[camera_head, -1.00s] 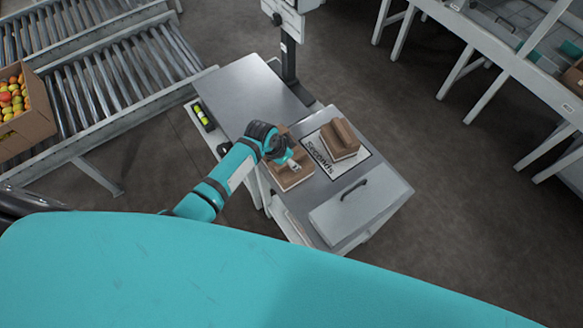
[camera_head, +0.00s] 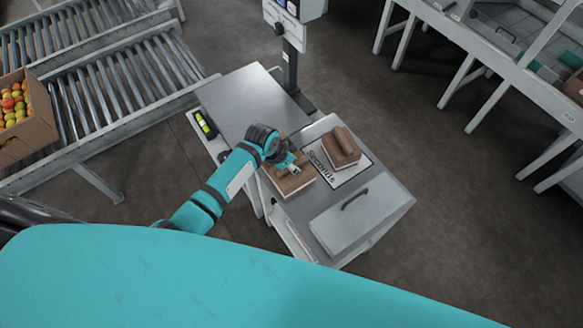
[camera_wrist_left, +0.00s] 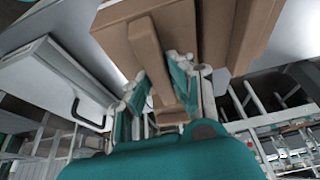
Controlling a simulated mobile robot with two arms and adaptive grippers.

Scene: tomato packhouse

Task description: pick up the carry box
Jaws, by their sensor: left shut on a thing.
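A brown carry box (camera_head: 296,186) with a raised handle bar sits at the left edge of the grey table, below my left gripper (camera_head: 291,170). In the left wrist view, the fingers of my left gripper (camera_wrist_left: 157,88) are on both sides of the box's handle bar (camera_wrist_left: 149,55), shut on it. Whether the box touches the table or is slightly raised I cannot tell. A second, similar brown box (camera_head: 342,147) stands to its right on a white mat lettered "Seconds" (camera_head: 322,168); it is apart from my gripper. My right gripper is not in view.
The table has a light panel with a dark handle (camera_head: 354,199) at the front right. Its grey top behind (camera_head: 247,98) is clear. A post with a display (camera_head: 291,60) stands at the back. Roller conveyors (camera_head: 120,90) and a fruit carton (camera_head: 30,125) are at left.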

